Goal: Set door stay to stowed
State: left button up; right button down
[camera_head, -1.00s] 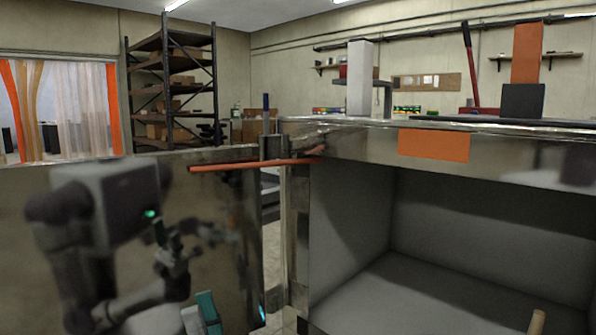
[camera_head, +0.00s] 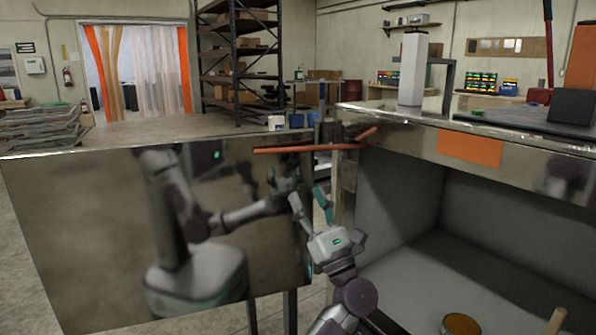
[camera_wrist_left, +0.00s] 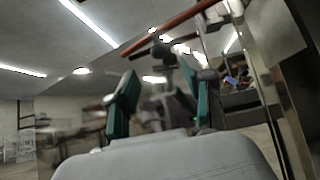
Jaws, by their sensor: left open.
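The door stay is an orange-red rod (camera_head: 315,148) lying nearly level along the top edge of the open, mirror-like trailer door (camera_head: 60,220). Its right end reaches the trailer frame by the hinge side. My left gripper (camera_head: 311,203) is open, with teal fingers pointing up, below the rod near the door's right edge. It appears empty and apart from the rod. In the left wrist view the rod (camera_wrist_left: 175,27) crosses above and beyond the open left fingers (camera_wrist_left: 162,103). My right gripper is not in view.
The open trailer compartment (camera_head: 400,190) is at right, with a round tin (camera_head: 461,325) and a wooden handle (camera_head: 556,321) inside. A white post (camera_head: 412,68) stands on the trailer top. Shelving (camera_head: 235,60) stands behind. The door's polished face reflects my body.

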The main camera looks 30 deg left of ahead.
aim_at(293, 167)
pick_arm(q)
jog(key=x, duration=0.6)
jog(key=shift+w+a+r, duration=0.1)
jog(key=shift+a+r, duration=0.15)
jog(key=shift+r, duration=0.05)
grip_shut()
